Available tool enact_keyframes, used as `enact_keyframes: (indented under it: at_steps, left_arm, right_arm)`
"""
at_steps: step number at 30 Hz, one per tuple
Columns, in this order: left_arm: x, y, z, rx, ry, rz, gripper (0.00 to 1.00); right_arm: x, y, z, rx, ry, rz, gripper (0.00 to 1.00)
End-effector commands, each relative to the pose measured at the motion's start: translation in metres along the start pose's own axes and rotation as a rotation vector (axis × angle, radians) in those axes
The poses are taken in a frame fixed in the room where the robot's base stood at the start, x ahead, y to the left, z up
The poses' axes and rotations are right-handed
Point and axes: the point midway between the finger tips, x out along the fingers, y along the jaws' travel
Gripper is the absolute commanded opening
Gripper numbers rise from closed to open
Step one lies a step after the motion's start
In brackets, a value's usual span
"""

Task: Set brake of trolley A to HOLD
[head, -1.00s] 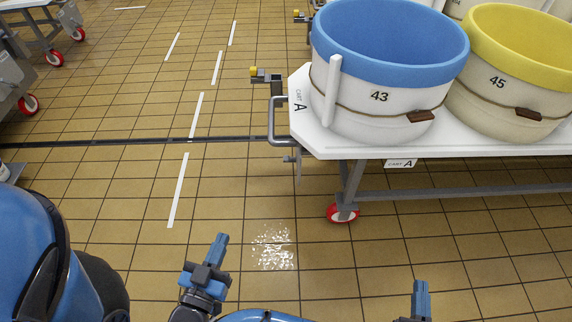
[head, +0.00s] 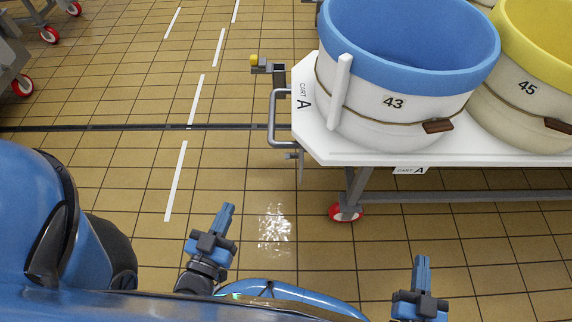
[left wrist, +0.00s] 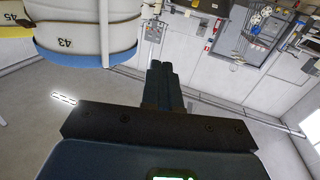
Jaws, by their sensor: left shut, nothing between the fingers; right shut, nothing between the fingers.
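Trolley A (head: 308,125) is a white-topped cart marked "CART A", with grey legs and a red-rimmed caster (head: 346,212). A grey bar handle (head: 273,120) stands on its left end. A lever-like part with a yellow knob (head: 255,62) juts left above the handle; I cannot tell whether it is the brake, nor read any HOLD mark. My left gripper (head: 228,210) is shut and empty, below and left of the cart; its fingers show in the left wrist view (left wrist: 160,68). My right gripper (head: 422,262) is shut and empty, in front of the cart.
A blue-rimmed vat 43 (head: 390,110) and a yellow-rimmed vat 45 (head: 525,95) stand on the cart. Other carts with red casters (head: 24,85) are at the upper left. A dark floor drain (head: 140,127) crosses the tiles. The floor left of the cart is clear.

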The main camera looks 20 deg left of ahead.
Motion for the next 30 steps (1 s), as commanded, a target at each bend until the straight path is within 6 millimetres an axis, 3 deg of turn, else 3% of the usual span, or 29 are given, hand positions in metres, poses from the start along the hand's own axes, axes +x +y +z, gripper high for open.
enact_keyframes:
  at_steps: [5,8,15,21,27,30]
  left_arm:
    - [0.014,-0.001,0.018,-0.214,0.014,-0.003,0.0]
    - [0.03,-0.002,0.038,-0.468,0.024,-0.011,0.0]
    - [0.091,-0.003,0.108,-1.349,0.045,-0.071,0.0]
    - [0.146,0.009,0.173,-2.1,0.066,-0.199,0.0]
    - [0.184,0.031,0.223,-2.653,0.112,-0.374,0.0]
    - [0.195,0.041,0.239,-2.829,0.142,-0.453,0.0]
  right_arm:
    - [0.0,0.0,0.003,0.0,0.0,0.0,0.0]
    - [0.0,0.0,0.006,0.0,0.0,0.0,0.0]
    - [0.001,0.0,0.016,0.0,0.001,0.0,0.0]
    - [0.001,0.0,0.023,0.0,0.001,0.0,0.0]
    - [0.001,0.0,0.028,0.0,0.001,0.0,0.0]
    - [0.001,0.0,0.03,0.0,0.001,0.0,0.0]
